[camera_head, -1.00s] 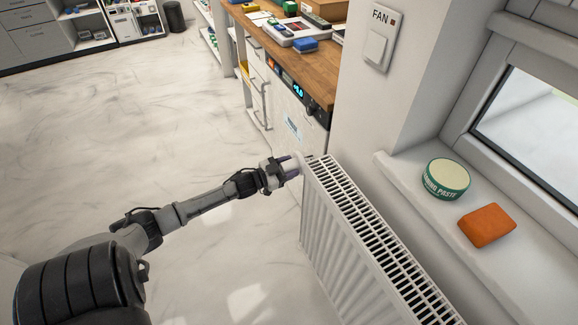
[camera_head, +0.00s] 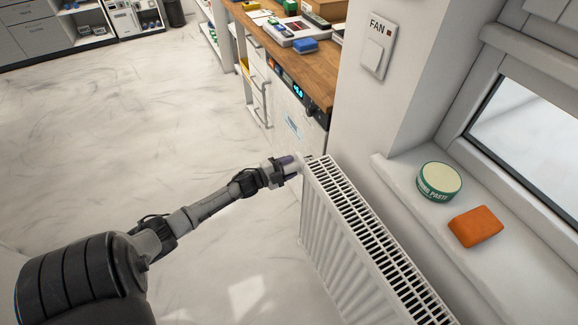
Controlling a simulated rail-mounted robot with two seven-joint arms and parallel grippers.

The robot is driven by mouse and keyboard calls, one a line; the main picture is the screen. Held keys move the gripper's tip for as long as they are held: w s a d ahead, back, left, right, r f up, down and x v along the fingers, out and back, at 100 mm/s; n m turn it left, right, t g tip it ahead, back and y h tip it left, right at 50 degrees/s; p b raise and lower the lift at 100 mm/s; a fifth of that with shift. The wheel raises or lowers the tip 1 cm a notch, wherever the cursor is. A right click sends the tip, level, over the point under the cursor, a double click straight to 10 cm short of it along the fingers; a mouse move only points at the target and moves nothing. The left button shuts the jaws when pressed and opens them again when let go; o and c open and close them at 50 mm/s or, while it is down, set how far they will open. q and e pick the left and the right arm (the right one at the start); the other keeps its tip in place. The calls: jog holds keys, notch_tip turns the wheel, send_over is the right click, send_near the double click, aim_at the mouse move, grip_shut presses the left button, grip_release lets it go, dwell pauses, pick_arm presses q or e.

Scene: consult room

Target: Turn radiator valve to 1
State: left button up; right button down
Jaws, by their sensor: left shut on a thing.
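The white radiator (camera_head: 335,228) stands below the window sill, with a dark grille along its top. The white radiator valve (camera_head: 296,161) sits at the radiator's far upper end and is mostly hidden by my gripper. My left gripper (camera_head: 290,168) is shut on the valve, its fingers on either side of the knob. The valve's numbers are too small and covered to read. My right gripper is not in view.
A tub of paste (camera_head: 439,181) and an orange block (camera_head: 475,226) are on the window sill. A wooden counter (camera_head: 300,65) with an appliance below stands behind the radiator. A fan switch (camera_head: 378,46) is on the wall. The pale floor at left is clear.

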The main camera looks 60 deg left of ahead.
pick_arm(q)
jog(key=shift+m, duration=0.6)
jog(key=o, duration=0.9)
jog(key=shift+s, duration=0.3)
jog(key=shift+s+a+f+p, duration=0.15)
jog(key=shift+s+p, duration=0.4)
jog(key=shift+s, duration=1.65)
jog(key=shift+s+a+p, duration=0.2)
jog(key=shift+s+p, duration=0.35)
jog(key=shift+s, duration=1.65)
jog(key=shift+s+a+f+p, duration=0.15)
jog(key=shift+s+p, duration=0.4)
jog(key=shift+s, duration=1.65)
